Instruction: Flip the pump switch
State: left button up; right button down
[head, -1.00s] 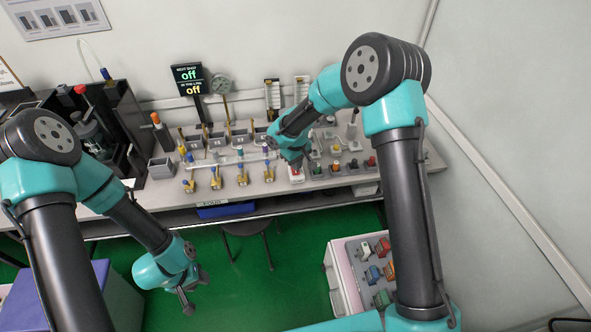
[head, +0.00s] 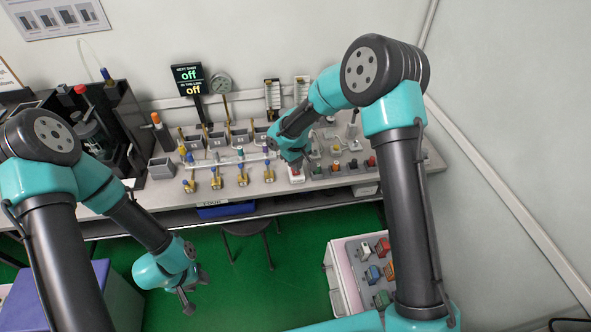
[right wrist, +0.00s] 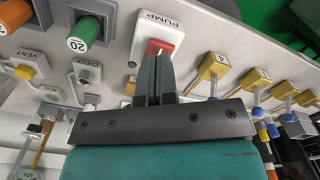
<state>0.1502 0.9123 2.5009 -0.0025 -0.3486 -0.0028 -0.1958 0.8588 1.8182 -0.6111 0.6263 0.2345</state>
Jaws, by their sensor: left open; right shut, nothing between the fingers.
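The pump switch (right wrist: 157,38) is a white box labelled PUMP with a red rocker (right wrist: 160,47), seen in the right wrist view. In the head view the pump switch (head: 296,176) sits near the bench's front edge, just below my right gripper (head: 294,161). My right gripper's fingers (right wrist: 157,62) are shut together and empty. Their tips overlap the lower part of the red rocker in the right wrist view; I cannot tell whether they touch it. My left gripper (head: 193,290) is open and empty, low over the green floor in front of the bench.
Several yellow valves (head: 216,181) stand left of the switch. Coloured knobs (head: 335,166) lie to its right. A dark display (head: 189,80) reads "off" twice. A grey-topped cart (head: 349,283) with coloured blocks stands at the lower right. A stool (head: 246,228) is under the bench.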

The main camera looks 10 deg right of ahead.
jog(key=shift+f, duration=1.05)
dwell(0.7)
jog(key=shift+r, duration=3.5)
jog(key=m+y, duration=0.1)
jog(key=y, duration=0.1)
send_over(304, 182)
jog(key=s, duration=0.4)
notch_tip(304, 182, down, 8)
jog(key=s+d+f+m, duration=0.2)
jog(key=s+f, duration=0.1)
jog(key=s, duration=0.4)
jog(key=s+d+f+m+y, duration=0.1)
jog(key=s+f, duration=0.3)
jog(key=s, duration=0.4)
jog(key=s+d+f+m, duration=0.2)
jog(key=s+f+m, duration=0.1)
jog(key=s, duration=0.4)
jog(key=shift+s+d+f+t+y, duration=0.2)
jog(key=shift+d+f+t+y, duration=0.2)
jog(key=shift+f, duration=0.1)
jog(key=shift+a, duration=0.1)
